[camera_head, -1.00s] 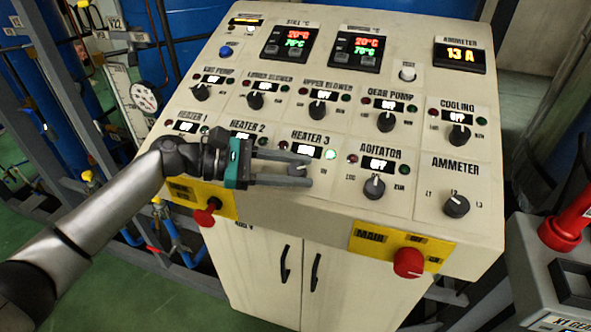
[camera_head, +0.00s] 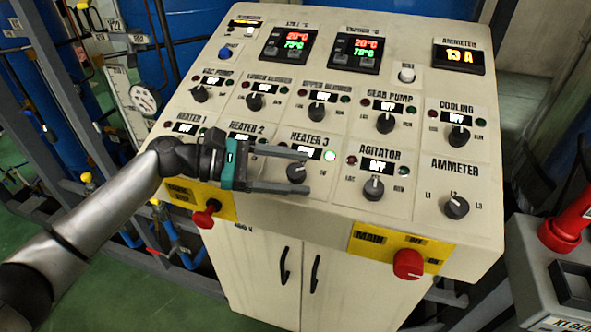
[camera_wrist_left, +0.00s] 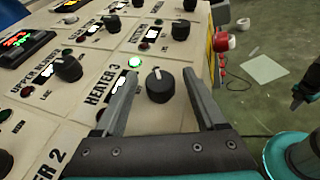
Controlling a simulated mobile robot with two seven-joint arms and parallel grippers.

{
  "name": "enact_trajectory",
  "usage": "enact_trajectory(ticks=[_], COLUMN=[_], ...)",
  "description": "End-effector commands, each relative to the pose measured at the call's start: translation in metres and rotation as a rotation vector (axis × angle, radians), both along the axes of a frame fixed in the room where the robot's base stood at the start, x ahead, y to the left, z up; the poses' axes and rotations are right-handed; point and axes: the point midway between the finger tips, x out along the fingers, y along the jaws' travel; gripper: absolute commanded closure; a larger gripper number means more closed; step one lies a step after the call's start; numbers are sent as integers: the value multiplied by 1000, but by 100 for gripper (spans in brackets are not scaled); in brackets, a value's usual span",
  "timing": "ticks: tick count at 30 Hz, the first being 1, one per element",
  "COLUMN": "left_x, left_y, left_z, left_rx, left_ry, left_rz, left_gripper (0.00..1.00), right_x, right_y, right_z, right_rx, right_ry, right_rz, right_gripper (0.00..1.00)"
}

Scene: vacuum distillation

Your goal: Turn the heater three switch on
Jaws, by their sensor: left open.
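The heater 3 switch is a dark round knob (camera_head: 296,173) on the sloped control panel, below the HEATER 3 label. Its green lamp (camera_head: 330,155) is lit in the head view, and the lit lamp also shows in the left wrist view (camera_wrist_left: 134,62). My left gripper (camera_head: 306,173) is open, with one finger above and one below the knob in the head view. In the left wrist view the knob (camera_wrist_left: 160,86) stands between the open fingers, closer to the right one, with no clear contact.
The agitator knob (camera_head: 373,188) is right of the heater 3 switch. A red main switch (camera_head: 408,263) and another red knob (camera_head: 204,217) project from yellow plates on the panel's front. A grey box with a red handle (camera_head: 567,222) stands at the right.

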Motion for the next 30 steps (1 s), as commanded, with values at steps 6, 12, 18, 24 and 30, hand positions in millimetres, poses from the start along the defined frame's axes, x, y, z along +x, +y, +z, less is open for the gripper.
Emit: enact_trajectory(ticks=[6,12,18,24,30], left_x=[-3,-8,-12,-13,-14], left_y=[39,86,123,140,143], left_z=[7,18,29,34,35], left_rx=[3,3,0,0,-1], left_ry=[-1,0,0,-1,-1], left_rz=[4,4,2,0,-1], left_gripper=[27,27,27,27,27], right_x=[0,0,0,0,0], right_y=[0,0,0,0,1], right_z=[-7,-14,-19,-21,-21], right_rx=[0,0,1,1,1], right_ry=[0,0,0,0,0], right_rz=[0,0,0,0,0], right_gripper=[100,100,100,100,100])
